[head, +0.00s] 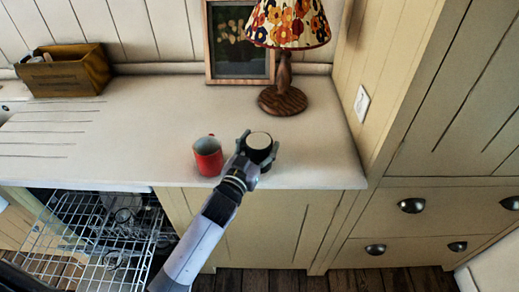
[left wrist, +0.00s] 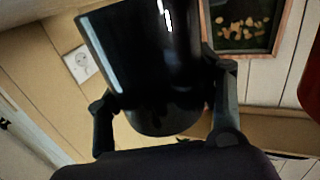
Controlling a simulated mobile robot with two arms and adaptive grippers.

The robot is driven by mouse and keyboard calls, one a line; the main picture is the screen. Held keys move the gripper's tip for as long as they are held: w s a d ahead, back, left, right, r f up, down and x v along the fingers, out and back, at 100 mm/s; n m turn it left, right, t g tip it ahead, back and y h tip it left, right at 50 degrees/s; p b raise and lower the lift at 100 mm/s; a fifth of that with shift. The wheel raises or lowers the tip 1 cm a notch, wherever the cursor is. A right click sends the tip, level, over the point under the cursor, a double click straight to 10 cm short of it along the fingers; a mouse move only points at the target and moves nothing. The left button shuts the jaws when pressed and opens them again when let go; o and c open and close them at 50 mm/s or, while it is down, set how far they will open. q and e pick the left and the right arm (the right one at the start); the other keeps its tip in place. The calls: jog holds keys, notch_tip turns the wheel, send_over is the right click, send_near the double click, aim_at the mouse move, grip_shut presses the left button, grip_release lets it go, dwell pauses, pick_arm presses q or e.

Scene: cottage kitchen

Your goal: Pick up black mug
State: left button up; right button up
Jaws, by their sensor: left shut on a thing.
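In the left wrist view the glossy black mug (left wrist: 150,65) fills the space between the two fingers of the left gripper (left wrist: 168,105). The mug's base is hidden in the head view, so I cannot tell whether it touches the counter. My right gripper is not in view.
A red mug (head: 208,160) stands just left of the gripper on the counter (head: 140,125). A lamp (head: 284,80) and framed picture (head: 228,50) stand behind, a wooden box (head: 65,72) at back left. An open wire rack (head: 95,225) is below the front edge.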

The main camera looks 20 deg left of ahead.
pick_arm(q)
notch_tip(320, 180, up, 18)
jog(key=s+d+r+p, duration=0.2)
jog(key=s+p, duration=0.3)
jog(key=s, duration=0.2)
jog(key=s+d+r+p, duration=0.2)
jog(key=s+r+p, duration=0.1)
jog(key=s+p, duration=0.3)
jog(key=shift+s+d, duration=0.2)
jog(key=shift+s, duration=1.05)
jog(key=shift+m+p, duration=1.9)
jog(key=shift+m, duration=1.5)
